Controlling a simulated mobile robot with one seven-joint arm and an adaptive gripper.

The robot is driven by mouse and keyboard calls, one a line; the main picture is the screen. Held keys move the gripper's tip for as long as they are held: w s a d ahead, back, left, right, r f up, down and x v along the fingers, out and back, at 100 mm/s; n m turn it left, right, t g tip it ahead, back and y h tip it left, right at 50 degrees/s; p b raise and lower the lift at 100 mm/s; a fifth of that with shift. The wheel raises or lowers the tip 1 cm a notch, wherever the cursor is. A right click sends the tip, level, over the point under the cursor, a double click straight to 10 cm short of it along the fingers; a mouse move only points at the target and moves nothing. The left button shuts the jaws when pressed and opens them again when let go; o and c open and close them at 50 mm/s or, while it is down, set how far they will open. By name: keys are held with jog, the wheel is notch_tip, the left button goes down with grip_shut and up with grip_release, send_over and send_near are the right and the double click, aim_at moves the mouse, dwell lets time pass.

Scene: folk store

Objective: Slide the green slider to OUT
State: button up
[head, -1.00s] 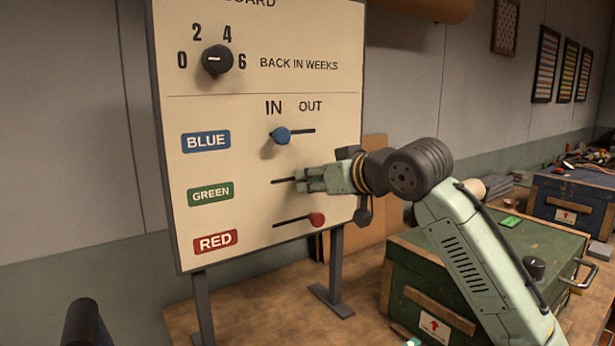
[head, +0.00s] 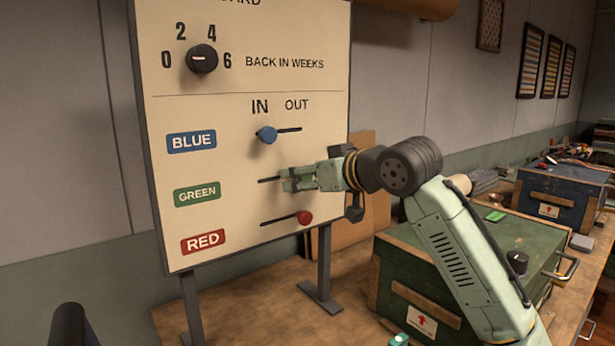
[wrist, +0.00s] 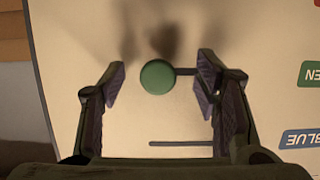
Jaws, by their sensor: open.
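The cream board (head: 245,215) stands upright with IN and OUT printed above three slots. The green slider knob (wrist: 157,77) is round and shows in the wrist view, where the board appears upside down. Its slot (wrist: 205,72) runs only toward the GREEN label side, so the knob sits at the OUT end. In the head view my gripper hides the knob, and only the slot's IN part (head: 268,180) shows. My gripper (head: 287,179) is open at the board. Its fingers stand on either side of the knob with gaps to both.
The blue knob (head: 266,134) is at the IN end of its slot above. The red knob (head: 305,217) is at the OUT end below. A dial (head: 203,58) is higher up. A green chest (head: 450,290) stands on the bench right of the board.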

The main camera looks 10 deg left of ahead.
jog(key=shift+s+d, duration=0.1)
jog(key=p+v, duration=0.1)
jog(key=v, duration=0.7)
jog(key=shift+s+d+r, duration=0.2)
jog(key=shift+s+d, duration=0.05)
jog(key=shift+d, duration=0.05)
dwell(0.4)
